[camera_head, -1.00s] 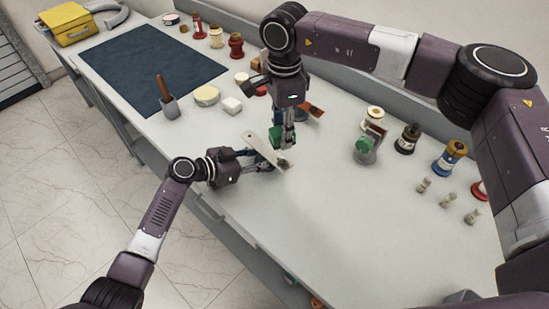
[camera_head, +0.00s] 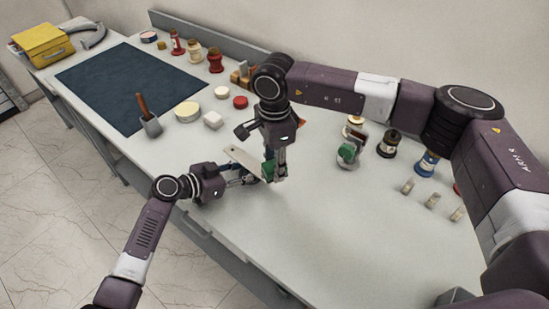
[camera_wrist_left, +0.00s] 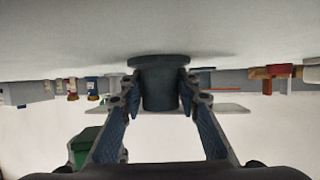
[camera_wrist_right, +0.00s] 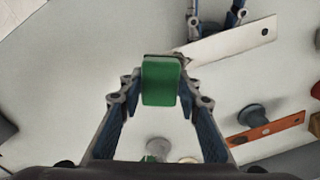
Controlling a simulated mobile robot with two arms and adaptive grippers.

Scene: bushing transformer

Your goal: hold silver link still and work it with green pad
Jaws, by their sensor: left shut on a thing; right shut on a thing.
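The silver link (camera_head: 240,158), a flat pale bar with holes, is held just above the bench near its front edge; it also shows in the right wrist view (camera_wrist_right: 235,42). My left gripper (camera_head: 247,174) is shut on a dark grey round post (camera_wrist_left: 160,85) beneath the link. My right gripper (camera_head: 273,176) is shut on the green pad (camera_wrist_right: 161,82), pointing down at the link's near right end. The pad overlaps that end in the right wrist view; whether they touch is unclear. The pad also shows in the left wrist view (camera_wrist_left: 84,147).
An orange bar (camera_wrist_right: 265,133) and another grey post (camera_wrist_right: 252,115) are behind my right gripper. A jar with green (camera_head: 348,153), bottles and small vials stand to the right. The front bench is clear.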

